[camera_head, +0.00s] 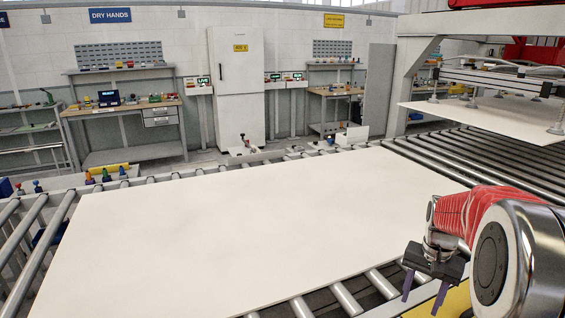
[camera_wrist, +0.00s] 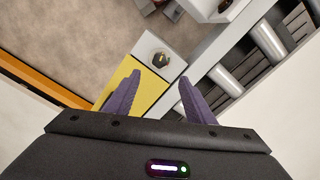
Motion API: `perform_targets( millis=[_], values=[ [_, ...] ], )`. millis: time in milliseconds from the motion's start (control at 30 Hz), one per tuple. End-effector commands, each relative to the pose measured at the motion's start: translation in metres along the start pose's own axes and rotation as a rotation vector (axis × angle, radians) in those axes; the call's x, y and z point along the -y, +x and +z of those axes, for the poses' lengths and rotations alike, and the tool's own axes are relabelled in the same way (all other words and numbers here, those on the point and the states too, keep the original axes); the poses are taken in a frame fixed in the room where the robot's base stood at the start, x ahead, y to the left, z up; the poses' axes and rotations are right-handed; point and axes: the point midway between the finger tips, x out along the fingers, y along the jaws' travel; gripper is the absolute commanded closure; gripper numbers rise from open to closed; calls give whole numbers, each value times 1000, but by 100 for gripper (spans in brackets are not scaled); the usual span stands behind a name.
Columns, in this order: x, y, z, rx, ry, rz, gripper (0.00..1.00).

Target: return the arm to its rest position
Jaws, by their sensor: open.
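My gripper (camera_head: 424,296) hangs at the lower right in the head view, with its purple fingers pointing down and apart. It is open with nothing between the fingers. It is near the front right edge of a large white sheet (camera_head: 230,230) that lies on the roller conveyor. In the wrist view my gripper (camera_wrist: 160,90) also shows open, above a yellow surface (camera_wrist: 118,85) and a grey block with a dark round fitting (camera_wrist: 160,57). My red-sleeved arm covers part of the conveyor at the right.
A gantry (camera_head: 405,75) with suction cups stands at the upper right, over a second white sheet (camera_head: 490,122). Conveyor rollers (camera_head: 345,298) run beside and behind the large sheet. Workbenches (camera_head: 125,110) and a white cabinet (camera_head: 235,90) stand along the back wall.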

Motion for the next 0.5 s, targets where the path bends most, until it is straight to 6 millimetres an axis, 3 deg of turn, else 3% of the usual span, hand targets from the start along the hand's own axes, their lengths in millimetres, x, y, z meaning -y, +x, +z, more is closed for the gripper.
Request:
perform_targets(
  millis=[67,167,500],
  values=[
    [-3,11,12,21,-26,5,51],
    [-5,10,27,19,-61,4,51],
    [8,-16,85,-39,-204,-9,51]
  ],
)
